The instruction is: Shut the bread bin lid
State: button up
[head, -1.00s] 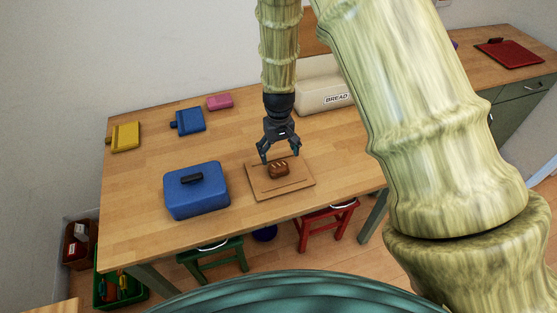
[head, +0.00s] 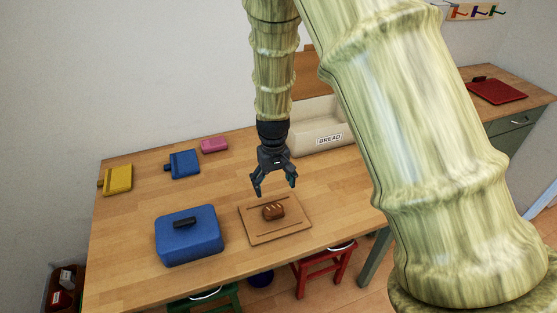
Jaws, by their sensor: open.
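The cream bread bin (head: 317,132), marked BREAD, stands at the back of the wooden table, right of my gripper. My arm hides its right part. A brown wooden panel (head: 303,64) shows above and behind it and may be its raised lid; I cannot tell for sure. My gripper (head: 273,190) points down, open and empty, in front of and to the left of the bin. It hangs above the back of a wooden board (head: 259,230) that bears a small brown loaf (head: 273,211). The gripper appears apart from the loaf.
A blue lidded box (head: 188,240) stands left of the board. Yellow (head: 118,180), blue (head: 183,163) and pink (head: 214,145) items lie at the back left. A red board (head: 497,91) lies on the green cabinet at right. Bare table lies between the boxes and bin.

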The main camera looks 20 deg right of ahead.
aim_at(308, 85)
jog(key=z, duration=0.8)
